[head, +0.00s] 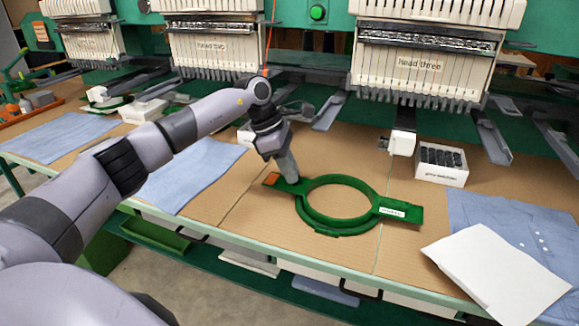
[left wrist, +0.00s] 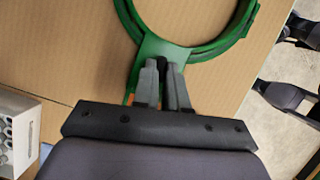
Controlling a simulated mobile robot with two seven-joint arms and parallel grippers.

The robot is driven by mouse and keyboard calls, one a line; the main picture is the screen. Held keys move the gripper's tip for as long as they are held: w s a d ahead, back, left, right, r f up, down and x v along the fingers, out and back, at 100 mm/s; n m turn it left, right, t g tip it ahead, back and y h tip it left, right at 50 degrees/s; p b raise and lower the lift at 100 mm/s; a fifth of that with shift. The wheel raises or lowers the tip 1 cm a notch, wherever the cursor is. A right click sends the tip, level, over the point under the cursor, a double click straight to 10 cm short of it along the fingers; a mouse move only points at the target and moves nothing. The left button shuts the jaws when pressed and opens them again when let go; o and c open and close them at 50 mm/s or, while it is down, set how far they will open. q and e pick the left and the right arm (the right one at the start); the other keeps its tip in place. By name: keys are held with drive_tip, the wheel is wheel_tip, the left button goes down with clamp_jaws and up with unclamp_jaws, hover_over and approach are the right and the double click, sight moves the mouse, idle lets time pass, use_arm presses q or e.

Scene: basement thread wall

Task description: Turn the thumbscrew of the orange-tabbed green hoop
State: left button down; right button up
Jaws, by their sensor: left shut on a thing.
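The green hoop (head: 378,206) lies flat on the tan table, with an orange tab (head: 271,179) at its left end and a white label on its right arm. My left gripper (head: 291,178) comes down on the hoop's left arm, between the orange tab and the ring. In the left wrist view, its fingers (left wrist: 164,88) are close together over the green hoop (left wrist: 150,48), with a small dark piece between them. This seems to be the thumbscrew, mostly hidden by the fingers. My right gripper is not in view.
A white box of dark spools (head: 441,176) stands behind right of the hoop. White paper (head: 497,272) lies on blue cloth (head: 520,222) at the right. Another blue cloth (head: 200,172) lies left. Embroidery heads (head: 425,62) hang over the back. The table's front edge is near the hoop.

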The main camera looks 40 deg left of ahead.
use_arm(q)
drive_tip(key=shift+m, duration=0.5)
drive_tip(key=c, duration=1.2)
unclamp_jaws()
drive_tip(key=shift+o, duration=0.2)
wheel_tip(320, 180, up, 20)
drive_tip(key=p, duration=0.2)
